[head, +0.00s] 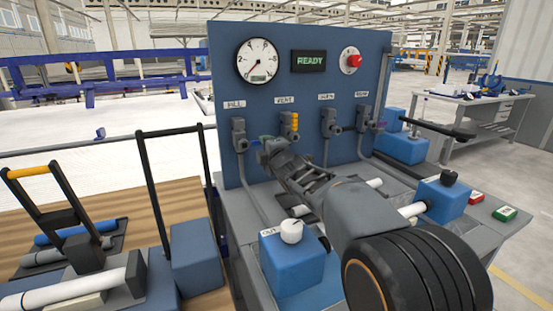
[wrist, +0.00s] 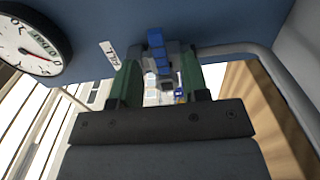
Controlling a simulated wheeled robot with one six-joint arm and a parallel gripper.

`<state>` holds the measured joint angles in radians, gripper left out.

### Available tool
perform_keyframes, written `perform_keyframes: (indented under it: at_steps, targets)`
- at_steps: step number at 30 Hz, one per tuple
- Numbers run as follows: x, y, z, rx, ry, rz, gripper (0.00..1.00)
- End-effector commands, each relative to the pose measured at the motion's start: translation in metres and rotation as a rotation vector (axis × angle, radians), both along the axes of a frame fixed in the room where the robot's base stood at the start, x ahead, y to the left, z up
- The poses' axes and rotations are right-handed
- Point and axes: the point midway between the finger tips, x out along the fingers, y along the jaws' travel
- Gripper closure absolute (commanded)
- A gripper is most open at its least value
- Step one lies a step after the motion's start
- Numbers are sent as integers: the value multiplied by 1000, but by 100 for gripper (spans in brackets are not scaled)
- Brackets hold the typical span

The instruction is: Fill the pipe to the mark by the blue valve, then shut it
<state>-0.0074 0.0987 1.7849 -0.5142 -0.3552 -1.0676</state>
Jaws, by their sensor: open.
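The blue valve sits under the FILL label on the upright panel (head: 220,85). Its blue lever (wrist: 156,48) shows in the wrist view between the two green-sided fingers of my gripper (wrist: 160,76). My gripper (head: 264,152) is open at this lever; I cannot tell whether a finger touches it. In the head view the lever is mostly hidden by my gripper. A white pipe (head: 411,210) runs between two blue blocks, its middle hidden by my arm. The gauge (head: 259,62) has its needle pointing to the lower left. The display (head: 309,61) reads READY.
A yellow-handled valve (head: 294,123) labelled VENT is close right of my gripper, with more valves beyond. A red button (head: 352,61) is high on the panel. A blue block (head: 291,265) with a white knob stands in front. A tall black handle (head: 143,195) stands left.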

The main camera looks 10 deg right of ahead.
Motion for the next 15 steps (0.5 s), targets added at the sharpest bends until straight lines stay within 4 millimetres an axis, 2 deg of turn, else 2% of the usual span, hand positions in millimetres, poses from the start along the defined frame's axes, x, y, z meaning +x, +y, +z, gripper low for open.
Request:
perform_keyframes:
  at_steps: [1,6,15]
  targets:
    - [-12,-3,0,0,-1,-2,58]
    - [-45,-9,1,-1,-1,-1,58]
    - [-83,-15,0,0,1,-2,58]
